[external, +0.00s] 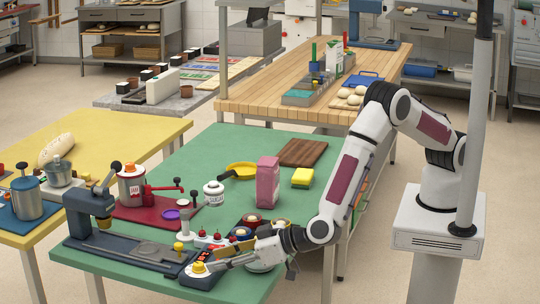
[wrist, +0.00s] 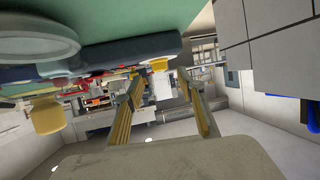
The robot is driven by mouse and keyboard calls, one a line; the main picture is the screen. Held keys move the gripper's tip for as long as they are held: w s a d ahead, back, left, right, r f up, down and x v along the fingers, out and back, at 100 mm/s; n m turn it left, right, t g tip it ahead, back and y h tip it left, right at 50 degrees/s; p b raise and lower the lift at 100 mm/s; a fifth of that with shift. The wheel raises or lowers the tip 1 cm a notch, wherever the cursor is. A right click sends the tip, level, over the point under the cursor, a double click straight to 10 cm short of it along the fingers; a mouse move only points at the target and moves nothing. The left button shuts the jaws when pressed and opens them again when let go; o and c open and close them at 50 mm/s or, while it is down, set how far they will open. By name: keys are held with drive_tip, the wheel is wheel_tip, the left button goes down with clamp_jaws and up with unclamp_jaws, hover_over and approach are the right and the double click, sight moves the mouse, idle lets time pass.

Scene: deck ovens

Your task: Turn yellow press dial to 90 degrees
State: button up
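The yellow press dial (external: 199,268) sits on a dark box at the front end of the blue-grey press (external: 118,249), near the green table's front edge. My gripper (external: 212,264) reaches in from the right, low, with its fingertips close beside the dial. I cannot tell whether they touch it. In the wrist view, the two fingers of my gripper (wrist: 159,77) stand apart with nothing clearly held between them. The table appears at the top of that view. A yellow piece (wrist: 158,64) shows near the fingertips and a larger yellow one (wrist: 47,119) at left; I cannot tell which is the dial.
A small yellow knob (external: 178,246) and red buttons (external: 217,236) stand close behind the dial. The green table (external: 215,146) is clear at the back left.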

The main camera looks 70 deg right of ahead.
sight(200, 263)
drive_tip(key=shift+x, duration=2.5)
drive_tip(key=c, duration=1.1)
